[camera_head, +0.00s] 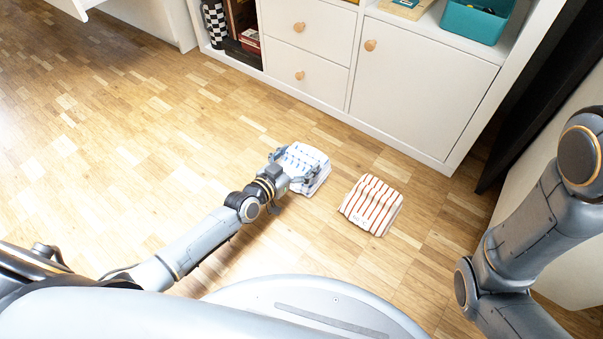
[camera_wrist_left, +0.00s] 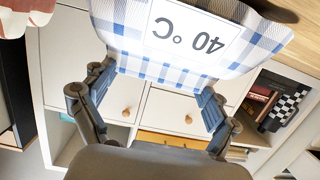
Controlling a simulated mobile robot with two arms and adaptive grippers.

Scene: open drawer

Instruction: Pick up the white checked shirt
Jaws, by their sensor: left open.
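The white checked shirt (camera_head: 310,160) lies folded on the wooden floor, with blue checks. In the left wrist view the shirt (camera_wrist_left: 265,48) fills the top middle, its white "40 °C" label upside down. My left gripper (camera_head: 295,168) is open at the shirt's near left side, its fingers spread over or beside that edge. In the left wrist view the two fingers of the gripper (camera_wrist_left: 145,95) stand apart on either side of the shirt's lower edge. I cannot tell whether they touch it. My right gripper is out of view.
A red-and-white striped folded shirt (camera_head: 371,205) lies just right of the checked one. A white cabinet (camera_head: 420,95) with wooden knobs stands behind, holding a teal bin (camera_head: 476,20). The floor to the left is clear. My right arm is at the right edge.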

